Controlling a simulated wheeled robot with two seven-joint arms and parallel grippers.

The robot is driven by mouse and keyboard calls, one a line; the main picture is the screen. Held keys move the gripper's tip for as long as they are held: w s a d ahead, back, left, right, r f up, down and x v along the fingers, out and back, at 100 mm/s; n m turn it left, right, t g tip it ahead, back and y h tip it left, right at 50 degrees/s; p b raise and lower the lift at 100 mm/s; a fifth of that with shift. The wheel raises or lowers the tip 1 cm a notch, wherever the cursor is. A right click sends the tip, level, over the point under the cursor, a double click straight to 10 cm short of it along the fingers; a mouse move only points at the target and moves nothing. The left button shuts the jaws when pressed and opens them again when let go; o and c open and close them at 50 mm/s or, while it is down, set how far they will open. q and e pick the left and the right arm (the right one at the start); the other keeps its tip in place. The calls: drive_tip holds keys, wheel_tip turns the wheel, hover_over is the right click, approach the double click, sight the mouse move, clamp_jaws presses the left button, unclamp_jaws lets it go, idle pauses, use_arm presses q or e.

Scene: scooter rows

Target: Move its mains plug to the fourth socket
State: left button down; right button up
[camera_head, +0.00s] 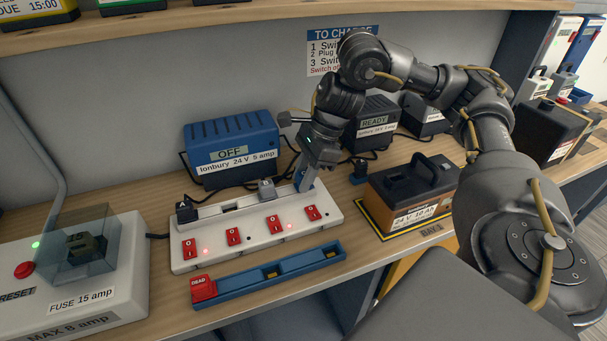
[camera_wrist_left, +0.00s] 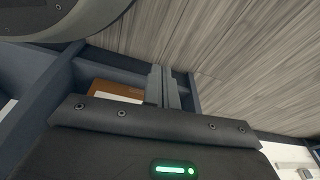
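The white socket strip (camera_head: 255,237) has a row of sockets with a red switch in front of each. A black plug (camera_head: 186,211) sits in the leftmost socket and a grey plug (camera_head: 266,188) sits third. The second place looks empty. My right gripper (camera_head: 305,180) points down at the fourth, rightmost place. A bluish piece shows at its fingers; I cannot tell whether it is a plug, or whether the fingers are shut on it. The blue charger (camera_head: 232,148) reads OFF and stands behind the strip. My left gripper (camera_wrist_left: 163,87) looks shut and empty, above the floor.
A blue tray (camera_head: 285,269) with a red DEAD block lies in front of the strip. A fuse box (camera_head: 88,285) with a clear cover stands left. A brown battery (camera_head: 415,190) stands right in a yellow-edged bay. Black chargers (camera_head: 372,125) stand behind, with cables about.

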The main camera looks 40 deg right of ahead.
drive_tip(key=o, duration=0.4)
use_arm(q)
drive_tip(key=shift+w+r, duration=0.1)
drive_tip(key=shift+r, duration=0.05)
use_arm(e)
drive_tip(key=shift+o, duration=0.2)
drive_tip(key=shift+d+r, duration=0.15)
drive_tip(key=shift+r, duration=0.3)
drive_tip(key=p+v, duration=0.2)
drive_tip(key=v, duration=0.2)
drive_tip(key=shift+r+p, duration=0.3)
drive_tip(key=shift+r, duration=0.05)
use_arm(q)
drive_tip(key=s+a+f+p, duration=0.1)
drive_tip(key=s+a+f, duration=0.2)
drive_tip(key=s+f, duration=0.1)
drive_tip(key=s+a+f+g+p, duration=0.1)
drive_tip(key=s+a+f, duration=0.2)
drive_tip(key=s, duration=0.4)
drive_tip(key=shift+s+f+y+p, duration=0.2)
drive_tip(key=shift+f+y+p, duration=0.15)
drive_tip(key=shift+f, duration=0.35)
use_arm(e)
drive_tip(key=shift+v, duration=2.6)
use_arm(q)
drive_tip(key=shift+d, duration=0.1)
use_arm(e)
drive_tip(key=shift+s+d, duration=0.1)
